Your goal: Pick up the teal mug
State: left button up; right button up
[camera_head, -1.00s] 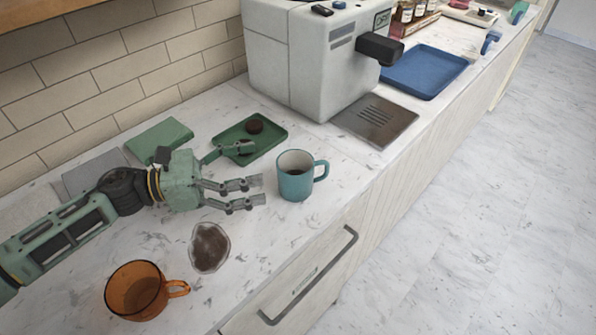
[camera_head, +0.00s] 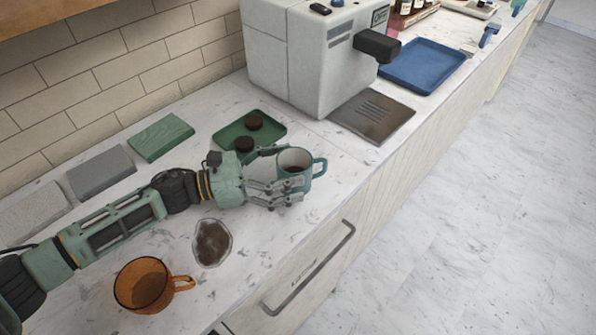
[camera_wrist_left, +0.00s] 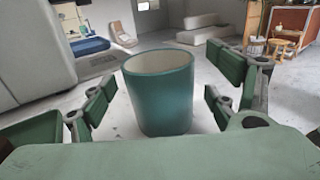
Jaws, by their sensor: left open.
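In the left wrist view the mug (camera_wrist_left: 160,95) stands between the spread fingers of the left gripper (camera_wrist_left: 158,112), with gaps visible on both sides. Part of the mug's lower body is hidden behind the fingers in the head view. My right gripper is not in view.
A green tray (camera_head: 270,141) with dark round items is just behind the gripper. A grey coffee machine (camera_head: 290,65) stands beyond. The counter's front edge is close to the mug.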

pick_arm(q)
jog(key=shift+c, duration=0.4)
jog(key=c, duration=1.3)
jog(key=shift+c, duration=0.7)
jog(key=shift+r, duration=0.1)
jog(key=shift+r, duration=0.55)
notch_tip(320, 180, up, 3)
jog(key=shift+f+b, duration=0.1)
jog(key=shift+b, duration=0.4)
jog(key=s+d+r, duration=0.7)
jog(key=s, duration=0.1)
jog(key=shift+s+d+p, duration=0.35)
jog(key=shift+s, duration=0.05)
